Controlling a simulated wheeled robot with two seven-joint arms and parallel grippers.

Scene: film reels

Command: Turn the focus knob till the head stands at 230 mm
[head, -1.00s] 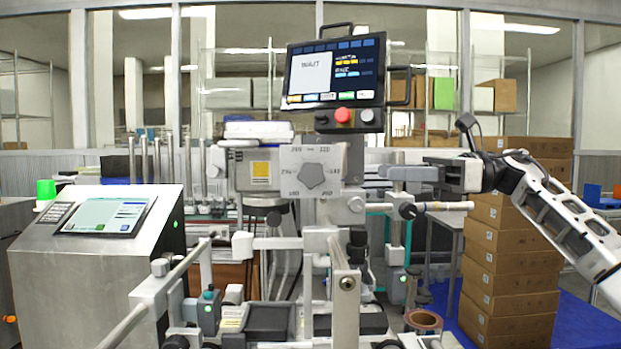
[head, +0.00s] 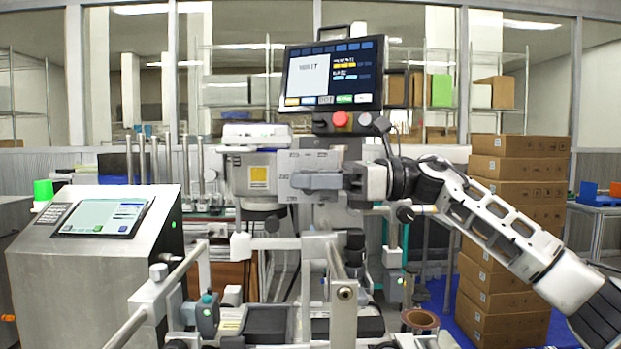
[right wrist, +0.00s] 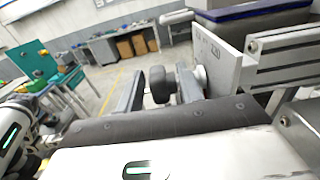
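The pale dial plate (head: 306,160) with printed numbers stands at the centre of the head view, largely covered by my right gripper (head: 297,182). In the right wrist view the plate (right wrist: 214,62) is just right of the fingers and the figures 220 seem readable. The focus knob is hidden in the head view. A dark rounded shape, apparently the knob (right wrist: 158,86), shows between the two spread fingers of the right gripper (right wrist: 160,70) in the right wrist view, with gaps beside it. Contact is not visible. No set value can be read. My left gripper is not in view.
A screen (head: 333,75) with a red button (head: 340,119) hangs above the plate; its text is too blurred to read. A steel console (head: 90,245) stands at left. Rails and posts (head: 343,290) fill the space below the gripper. Stacked cartons (head: 505,290) stand at right.

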